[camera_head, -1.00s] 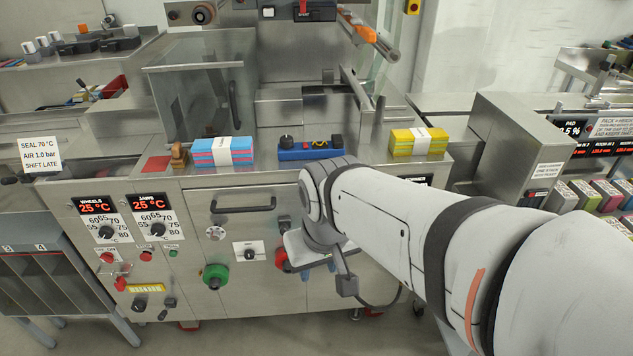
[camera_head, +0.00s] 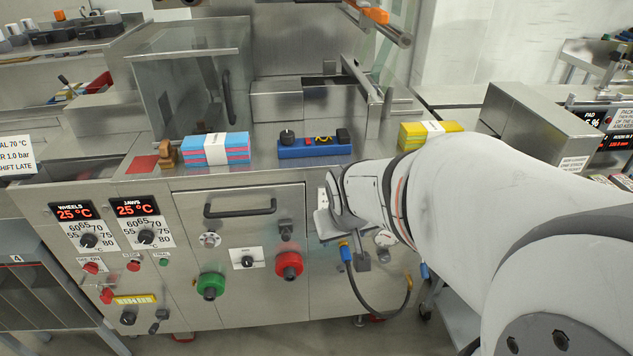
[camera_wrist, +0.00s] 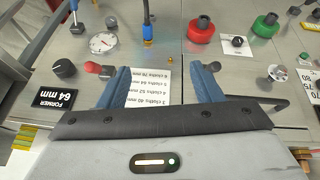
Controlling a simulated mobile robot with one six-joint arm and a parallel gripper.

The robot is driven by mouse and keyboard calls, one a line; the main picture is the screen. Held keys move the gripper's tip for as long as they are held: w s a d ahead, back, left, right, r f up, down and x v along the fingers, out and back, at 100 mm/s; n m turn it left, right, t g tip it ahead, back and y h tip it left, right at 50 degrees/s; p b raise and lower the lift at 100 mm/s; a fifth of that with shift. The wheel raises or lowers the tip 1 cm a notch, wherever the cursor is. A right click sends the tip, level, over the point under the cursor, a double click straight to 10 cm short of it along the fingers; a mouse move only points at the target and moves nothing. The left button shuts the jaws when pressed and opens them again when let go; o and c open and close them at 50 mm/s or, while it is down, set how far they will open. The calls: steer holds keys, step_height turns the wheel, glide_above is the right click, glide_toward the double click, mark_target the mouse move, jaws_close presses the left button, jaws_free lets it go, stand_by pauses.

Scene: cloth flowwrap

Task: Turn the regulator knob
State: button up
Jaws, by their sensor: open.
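No label reading "regulator" is legible. A round white gauge (camera_wrist: 103,43) shows at the upper left of the wrist view, with a small dark knob (camera_wrist: 112,21) beside it. A red-tipped part (camera_wrist: 95,68) is just left of the left finger. In the head view my arm hides most of the gripper.
The panel also has a red knob (camera_head: 289,264), a green knob (camera_head: 211,286), a small black knob (camera_head: 247,261) and two temperature dials. A black knob (camera_wrist: 64,68) has a "FORMER 64 mm" label. A hose with a blue fitting (camera_wrist: 147,35) hangs from the panel.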

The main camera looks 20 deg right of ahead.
steer(key=w+d+f+t+h+b, duration=0.15)
steer(key=w+d+f+b, duration=0.35)
steer(key=d+f, duration=0.5)
steer(key=m+t+b, duration=0.2)
steer(key=t+b, duration=0.5)
steer(key=b, duration=0.7)
glide_toward(386, 260)
steer(key=b+x, duration=0.1)
steer(key=x, duration=0.7)
steer(key=shift+w+f, duration=0.25)
steer(key=c, duration=1)
